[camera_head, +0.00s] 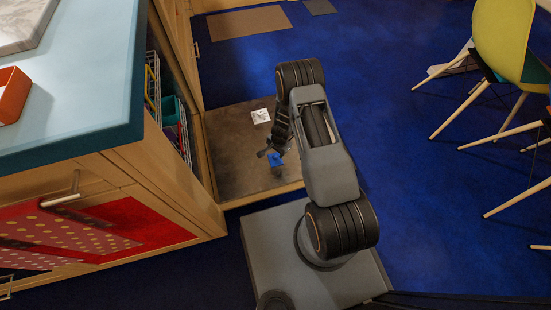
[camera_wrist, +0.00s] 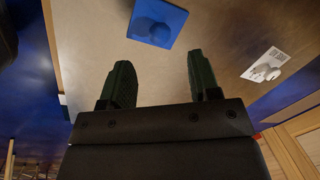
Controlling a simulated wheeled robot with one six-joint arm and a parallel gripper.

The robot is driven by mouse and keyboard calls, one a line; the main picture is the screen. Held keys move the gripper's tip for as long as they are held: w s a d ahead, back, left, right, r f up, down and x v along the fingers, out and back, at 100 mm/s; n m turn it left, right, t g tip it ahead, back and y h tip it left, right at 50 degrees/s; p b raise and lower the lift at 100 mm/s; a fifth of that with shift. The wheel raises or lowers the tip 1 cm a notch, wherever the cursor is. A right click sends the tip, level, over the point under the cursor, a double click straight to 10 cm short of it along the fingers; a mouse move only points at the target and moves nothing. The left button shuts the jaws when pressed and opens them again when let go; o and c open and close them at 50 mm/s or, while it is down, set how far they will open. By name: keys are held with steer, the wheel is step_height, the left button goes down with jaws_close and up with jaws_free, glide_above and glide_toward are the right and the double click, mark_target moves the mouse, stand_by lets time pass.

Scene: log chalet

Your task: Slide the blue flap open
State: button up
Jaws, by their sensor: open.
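The blue flap (camera_wrist: 172,14) is a small square plate with a round blue knob (camera_wrist: 150,30) on it. It is set on a brownish panel (camera_wrist: 95,35). In the wrist view it lies at the top centre, just beyond my fingertips and roughly in line with the gap between them. In the head view the flap (camera_head: 275,159) is a small blue patch beside my gripper (camera_head: 272,152), partly hidden by it. In the wrist view my gripper (camera_wrist: 158,62) has two dark green fingers spread apart with nothing between them. Contact with the knob is not visible.
A white plate with a knob (camera_head: 261,116) sits on the same panel; it also shows in the wrist view (camera_wrist: 265,64). A wooden counter unit (camera_head: 150,160) with open shelves stands close on the left. Blue carpet is clear to the right, before the chairs (camera_head: 505,60).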

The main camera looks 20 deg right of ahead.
mark_target(276, 155)
steer(key=f, duration=0.2)
steer(key=f+b, duration=0.1)
steer(key=f, duration=0.1)
steer(key=f+b, duration=0.1)
steer(key=f, duration=0.1)
steer(key=shift+w+a+f, duration=0.3)
steer(key=shift+w, duration=0.1)
steer(key=shift+c, duration=0.2)
jaws_close()
